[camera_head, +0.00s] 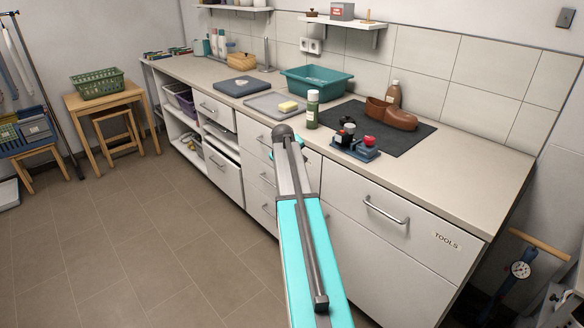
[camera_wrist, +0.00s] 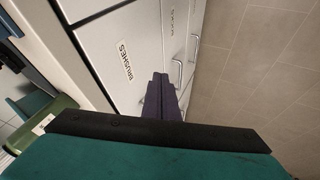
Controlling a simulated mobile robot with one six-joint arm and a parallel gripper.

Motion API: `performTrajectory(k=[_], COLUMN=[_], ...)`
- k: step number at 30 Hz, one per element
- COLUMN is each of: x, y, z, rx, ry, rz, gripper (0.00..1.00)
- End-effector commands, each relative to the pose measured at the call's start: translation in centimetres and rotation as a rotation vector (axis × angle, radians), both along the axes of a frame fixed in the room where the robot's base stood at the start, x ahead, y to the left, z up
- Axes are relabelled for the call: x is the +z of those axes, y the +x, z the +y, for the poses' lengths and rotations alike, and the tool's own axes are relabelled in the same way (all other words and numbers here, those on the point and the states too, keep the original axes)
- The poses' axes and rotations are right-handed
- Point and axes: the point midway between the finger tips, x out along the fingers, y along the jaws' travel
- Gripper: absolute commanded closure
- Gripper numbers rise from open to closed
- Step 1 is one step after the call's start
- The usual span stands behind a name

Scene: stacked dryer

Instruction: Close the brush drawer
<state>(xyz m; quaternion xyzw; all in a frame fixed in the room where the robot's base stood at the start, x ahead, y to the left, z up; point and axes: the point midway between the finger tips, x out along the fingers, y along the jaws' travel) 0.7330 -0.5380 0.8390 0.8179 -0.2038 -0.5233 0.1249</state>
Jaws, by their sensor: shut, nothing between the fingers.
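The brush drawer's white front (camera_wrist: 105,50) bears a BRUSHES label in the wrist view. Its metal handle (camera_wrist: 177,73) is beside my gripper's fingers. My gripper (camera_wrist: 162,76) is shut and empty, its dark fingers overlapping the drawer front in the picture. I cannot tell whether they touch it. In the head view, the drawer column (camera_head: 252,133) is partly hidden by my arm, and I cannot tell how far the brush drawer stands out. My fingers are hidden there.
The worktop (camera_head: 450,170) holds a green bottle (camera_head: 312,110), a teal basin (camera_head: 315,82), a tray with a sponge (camera_head: 287,106), and brown shoes on a dark mat (camera_head: 405,137). The TOOLS front (camera_head: 400,215) is right of my arm. The tiled floor (camera_head: 130,240) is clear at left.

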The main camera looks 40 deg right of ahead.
Motion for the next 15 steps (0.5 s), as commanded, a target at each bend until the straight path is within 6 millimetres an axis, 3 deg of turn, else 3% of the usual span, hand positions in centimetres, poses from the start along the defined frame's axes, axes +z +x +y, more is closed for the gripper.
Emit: performTrajectory(k=[6, 15], x=[1.6, 2.0], y=[-0.8, -0.9], z=[1.0, 1.1], rx=[0.0, -0.001], ry=[0.0, 0.0], rz=[0.0, 0.0], gripper=[1.0, 1.0])
